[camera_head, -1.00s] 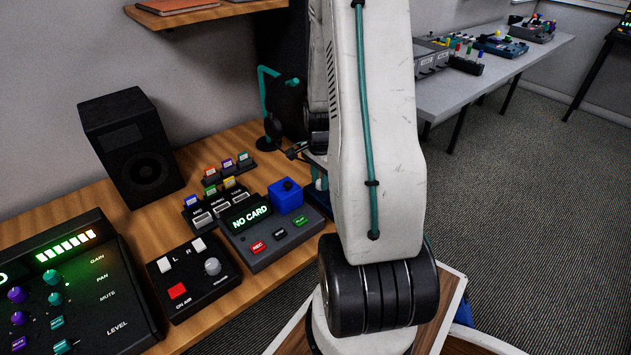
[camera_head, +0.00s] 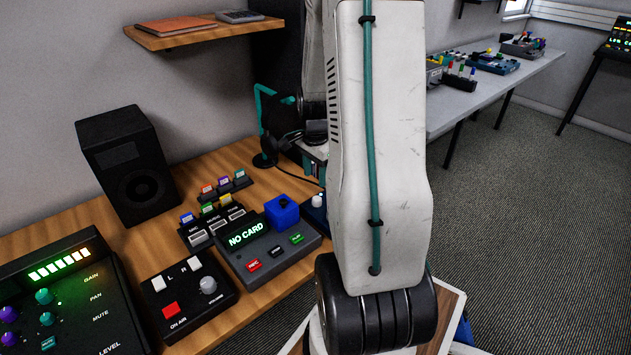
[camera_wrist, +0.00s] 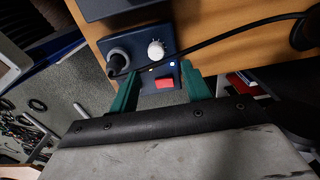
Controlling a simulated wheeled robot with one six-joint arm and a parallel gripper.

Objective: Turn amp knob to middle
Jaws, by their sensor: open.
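The amp is a dark blue box (camera_wrist: 143,51) at the desk edge in the wrist view. It has a white ridged knob (camera_wrist: 156,49) at upper right, a black plug in a round socket (camera_wrist: 118,60) at left, and a red switch (camera_wrist: 165,84) below. My gripper (camera_wrist: 159,73) is open, its two green fingers spread and empty. In the picture the fingers reach over the lower part of the amp, with the knob above and between the tips. I cannot tell whether they touch it. In the head view my arm mostly hides the amp; its white knob (camera_head: 317,200) shows beside the arm.
A black cable (camera_wrist: 215,42) runs from the plug across the desk (camera_wrist: 225,20). In the head view a recorder with a NO CARD display (camera_head: 246,235), a blue block (camera_head: 281,212), a switch box (camera_head: 187,300), a mixer (camera_head: 85,310) and a speaker (camera_head: 128,165) crowd the desk.

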